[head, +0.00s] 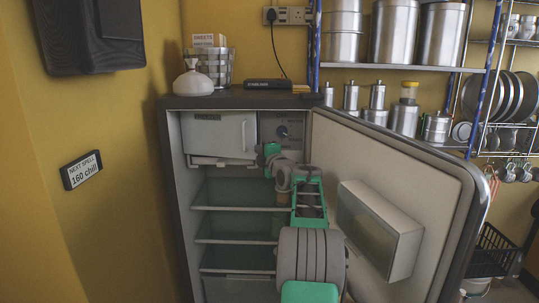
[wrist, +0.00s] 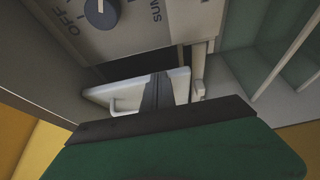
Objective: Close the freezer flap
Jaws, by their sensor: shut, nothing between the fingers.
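The white freezer flap (head: 215,137) is at the top left inside the open fridge, with a vertical handle (head: 243,136) near its right edge. It stands roughly upright; I cannot tell whether it is fully shut. In the wrist view, the flap (wrist: 104,94) and its handle (wrist: 128,106) show beyond my fingers, with a dark gap beside the flap. My gripper (head: 264,159) is at the flap's lower right edge, and its shut, empty dark fingers (wrist: 159,82) overlap the flap in the wrist view. Whether they touch it is unclear.
The fridge door (head: 400,165) stands wide open on the right, with a door box (head: 380,228) beside my arm. A control panel with a dial (head: 282,131) is right of the flap; the dial (wrist: 101,13) also shows in the wrist view. Shelves (head: 235,231) below look empty.

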